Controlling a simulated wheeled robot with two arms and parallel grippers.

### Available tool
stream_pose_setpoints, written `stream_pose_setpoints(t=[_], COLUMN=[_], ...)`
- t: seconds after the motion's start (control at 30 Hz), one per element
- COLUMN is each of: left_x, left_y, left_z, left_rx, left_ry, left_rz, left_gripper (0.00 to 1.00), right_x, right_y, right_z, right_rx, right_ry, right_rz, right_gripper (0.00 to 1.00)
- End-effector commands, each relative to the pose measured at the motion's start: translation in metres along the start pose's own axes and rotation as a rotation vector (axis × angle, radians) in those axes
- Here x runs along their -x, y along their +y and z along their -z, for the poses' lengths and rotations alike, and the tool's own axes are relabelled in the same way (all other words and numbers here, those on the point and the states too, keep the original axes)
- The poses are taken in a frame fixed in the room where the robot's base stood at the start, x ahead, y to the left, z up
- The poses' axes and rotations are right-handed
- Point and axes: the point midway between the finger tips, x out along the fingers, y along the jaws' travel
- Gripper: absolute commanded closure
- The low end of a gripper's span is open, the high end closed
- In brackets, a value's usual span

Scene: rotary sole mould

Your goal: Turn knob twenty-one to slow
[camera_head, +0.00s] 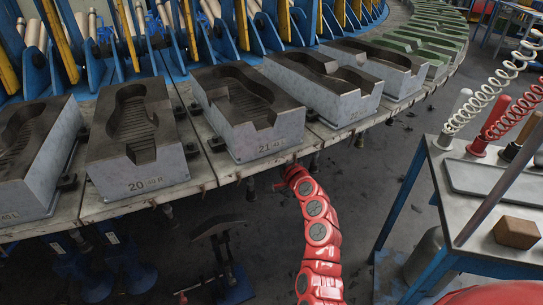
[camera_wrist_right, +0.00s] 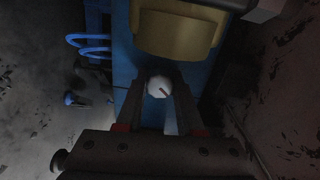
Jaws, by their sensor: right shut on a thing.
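The knob (camera_wrist_right: 158,86) is a small whitish round cap with a dark red pointer line. It sits on a blue panel in the right wrist view. The line slants toward the lower right of that picture. My right gripper (camera_wrist_right: 160,90) has its two dark fingers on either side of the knob, shut on it. In the head view my red right arm reaches up to beneath the front of the grey mould marked 21 (camera_head: 268,140). The gripper and knob are hidden there under the table edge. My left gripper is not in view.
A yellowish rounded block (camera_wrist_right: 178,35) lies close above the knob in the wrist view. Mould 20 (camera_head: 145,180) and others line the rotary table (camera_head: 215,170). A side bench (camera_head: 460,232) with coiled hoses and a brown block (camera_head: 516,232) stands at the right.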

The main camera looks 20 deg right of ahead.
Motion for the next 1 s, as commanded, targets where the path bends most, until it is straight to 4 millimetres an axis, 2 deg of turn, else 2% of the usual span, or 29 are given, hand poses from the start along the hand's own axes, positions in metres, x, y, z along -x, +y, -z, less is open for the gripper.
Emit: stream_pose_setpoints(t=[0.03,0.5,0.7,1.0], left_x=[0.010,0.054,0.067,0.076], left_y=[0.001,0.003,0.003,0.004], left_z=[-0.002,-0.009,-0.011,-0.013], left_rx=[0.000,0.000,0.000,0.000], left_ry=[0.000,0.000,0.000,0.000], left_rz=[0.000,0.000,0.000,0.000], left_gripper=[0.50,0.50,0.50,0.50], right_x=[0.000,0.000,0.000,0.000], right_y=[0.005,0.006,0.004,0.001], right_z=[-0.002,-0.002,-0.001,-0.001], right_rx=[0.045,0.468,0.601,0.708], right_ry=[-0.003,-0.002,-0.001,0.000], right_rz=[0.000,-0.001,0.000,0.000], right_gripper=[1.00,1.00,1.00,1.00])
